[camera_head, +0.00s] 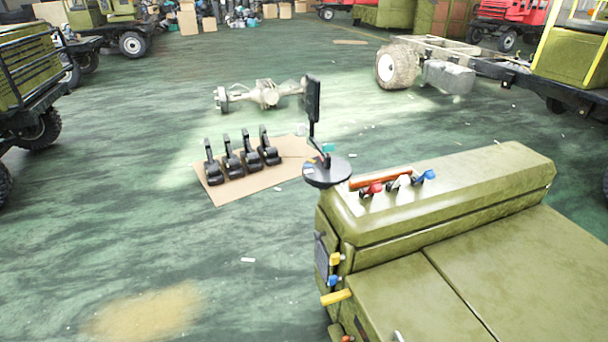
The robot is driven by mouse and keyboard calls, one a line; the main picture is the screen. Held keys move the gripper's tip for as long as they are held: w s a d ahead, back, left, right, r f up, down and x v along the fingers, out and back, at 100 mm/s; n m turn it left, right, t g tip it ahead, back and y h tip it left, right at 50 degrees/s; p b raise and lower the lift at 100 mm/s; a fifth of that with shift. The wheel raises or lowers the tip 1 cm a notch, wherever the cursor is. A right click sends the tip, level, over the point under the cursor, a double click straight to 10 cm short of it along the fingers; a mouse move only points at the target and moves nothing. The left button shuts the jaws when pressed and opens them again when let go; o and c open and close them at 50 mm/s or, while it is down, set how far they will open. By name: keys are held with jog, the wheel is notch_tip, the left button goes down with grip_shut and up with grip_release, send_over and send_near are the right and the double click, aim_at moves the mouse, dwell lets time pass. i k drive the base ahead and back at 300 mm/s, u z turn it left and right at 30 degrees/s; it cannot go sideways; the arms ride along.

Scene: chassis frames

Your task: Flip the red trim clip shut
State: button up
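A small red clip (373,188) sits on top of the olive-green cabinet (455,196), at the left end of a short row. Part of it appears raised, but it is too small to tell whether it is open or shut. A white clip (401,182) and a blue clip (425,177) stand to its right. An orange-red bar (380,178) lies just behind the red and white ones. Another small red piece (347,338) shows at the bottom edge, low on the cabinet's side. My gripper is not in view.
A round black stand (328,172) with an upright dark panel (313,98) is left of the clips. Yellow (335,259) and blue fittings and a yellow handle (336,298) project from the cabinet's side. Black pedal-like parts stand on cardboard (232,194). Green floor (130,235) is open at left.

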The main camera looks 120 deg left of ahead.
aim_at(375, 187)
jog(key=u, duration=3)
jog(key=k, duration=0.6)
jog(key=u, duration=0.5)
jog(key=i, duration=1.2)
jog(key=z, duration=0.75)
